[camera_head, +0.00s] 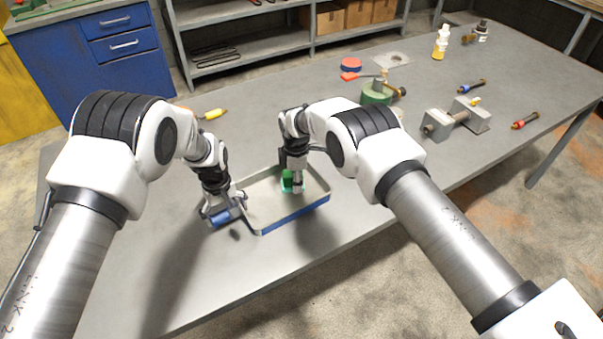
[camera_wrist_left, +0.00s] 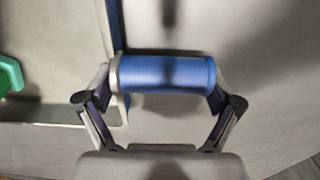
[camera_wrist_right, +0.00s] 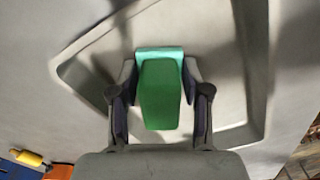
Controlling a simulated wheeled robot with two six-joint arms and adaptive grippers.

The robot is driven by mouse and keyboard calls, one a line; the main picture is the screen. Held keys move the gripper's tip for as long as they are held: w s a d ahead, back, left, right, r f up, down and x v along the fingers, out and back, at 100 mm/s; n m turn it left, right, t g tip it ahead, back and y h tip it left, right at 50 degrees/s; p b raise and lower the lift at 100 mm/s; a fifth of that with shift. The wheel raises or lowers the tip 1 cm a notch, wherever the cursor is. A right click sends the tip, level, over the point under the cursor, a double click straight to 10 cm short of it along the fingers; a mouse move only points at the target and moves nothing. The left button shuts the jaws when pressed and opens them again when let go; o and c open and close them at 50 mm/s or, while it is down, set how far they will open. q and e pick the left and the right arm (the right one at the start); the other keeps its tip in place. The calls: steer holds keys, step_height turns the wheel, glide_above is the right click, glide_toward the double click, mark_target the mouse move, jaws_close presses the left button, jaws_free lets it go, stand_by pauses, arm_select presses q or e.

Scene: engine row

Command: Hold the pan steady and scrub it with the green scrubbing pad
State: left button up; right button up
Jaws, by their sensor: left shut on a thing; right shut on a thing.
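The pan (camera_head: 262,206) is a shallow rectangular tray, grey inside with a blue outer side, near the front edge of the table. My left gripper (camera_head: 224,210) is shut on the pan's blue cylindrical handle (camera_wrist_left: 165,72) at the pan's left corner. The green scrubbing pad (camera_wrist_right: 160,92) has a dark green body with a lighter teal layer. My right gripper (camera_head: 294,178) is shut on it inside the pan, toward the pan's right part. Whether the pad touches the pan floor is hard to tell. The pan also shows in the right wrist view (camera_wrist_right: 222,75).
A yellow-handled tool (camera_head: 213,114) lies behind the pan. The table left of the pan is clear.

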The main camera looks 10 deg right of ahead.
steer(key=shift+s+a, duration=0.35)
steer(key=shift+a, duration=0.45)
steer(key=shift+w+d, duration=0.35)
steer(key=shift+d, duration=0.5)
steer(key=shift+w+d, duration=0.3)
steer(key=shift+d, duration=0.55)
steer(key=shift+r, duration=4.05)
arm_select(q)
steer(key=o, duration=1.2)
step_height(320, 180, up, 12)
steer(key=shift+f, duration=0.1)
